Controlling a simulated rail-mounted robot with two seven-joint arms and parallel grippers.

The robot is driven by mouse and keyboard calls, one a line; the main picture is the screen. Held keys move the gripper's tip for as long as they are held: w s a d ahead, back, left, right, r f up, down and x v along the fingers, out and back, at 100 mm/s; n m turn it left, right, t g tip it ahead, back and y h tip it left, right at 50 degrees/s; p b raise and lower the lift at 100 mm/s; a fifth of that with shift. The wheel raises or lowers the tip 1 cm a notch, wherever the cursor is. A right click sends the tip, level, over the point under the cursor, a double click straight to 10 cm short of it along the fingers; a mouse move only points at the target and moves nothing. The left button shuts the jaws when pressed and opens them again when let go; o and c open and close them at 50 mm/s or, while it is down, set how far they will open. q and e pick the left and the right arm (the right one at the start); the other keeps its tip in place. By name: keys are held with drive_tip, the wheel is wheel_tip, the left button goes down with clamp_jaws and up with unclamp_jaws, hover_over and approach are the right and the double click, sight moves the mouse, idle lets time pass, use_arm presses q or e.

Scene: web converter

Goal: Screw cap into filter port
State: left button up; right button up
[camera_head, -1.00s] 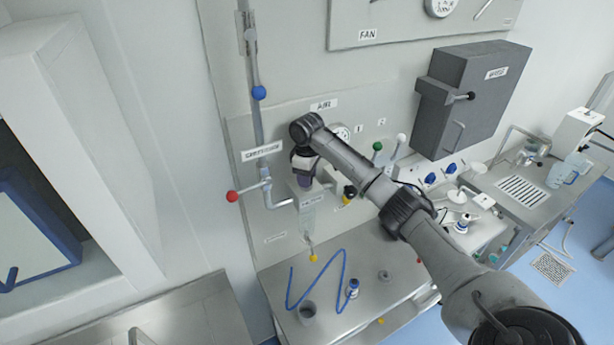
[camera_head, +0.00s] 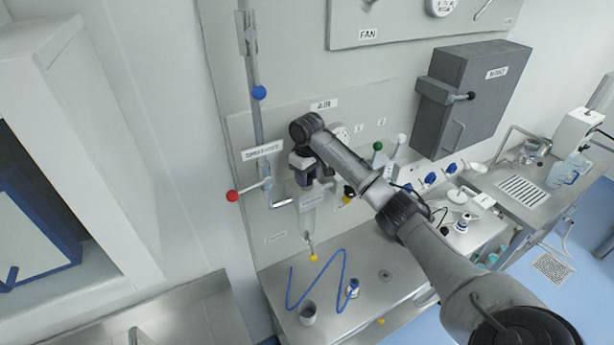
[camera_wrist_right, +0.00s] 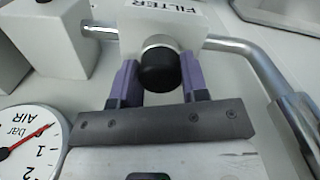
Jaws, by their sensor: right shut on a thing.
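The black rounded cap (camera_wrist_right: 160,72) sits at a metal collar on the underside of the white filter block (camera_wrist_right: 190,28), labelled FILTER, in the right wrist view. The cap's inner end is hidden, so I cannot tell how deep it sits in the port. My right gripper (camera_wrist_right: 159,82) has its purple fingers on either side of the cap and is shut on it. In the head view my right gripper (camera_head: 308,177) is at the filter on the wall panel, and my own wrist hides the cap. My left gripper is not in view.
Metal pipes run beside the filter. An AIR gauge (camera_wrist_right: 28,145) is close to the gripper. A red-knobbed lever (camera_head: 232,196) stands out at left. Below, the steel bench (camera_head: 365,300) holds a blue hose (camera_head: 318,282), a grey cup (camera_head: 308,314) and a small bottle (camera_head: 353,288).

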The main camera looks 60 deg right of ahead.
drive_tip(key=m, duration=0.3)
drive_tip(key=shift+m, duration=0.3)
drive_tip(key=o, duration=1)
drive_tip(key=n, duration=0.3)
drive_tip(key=shift+n, duration=0.5)
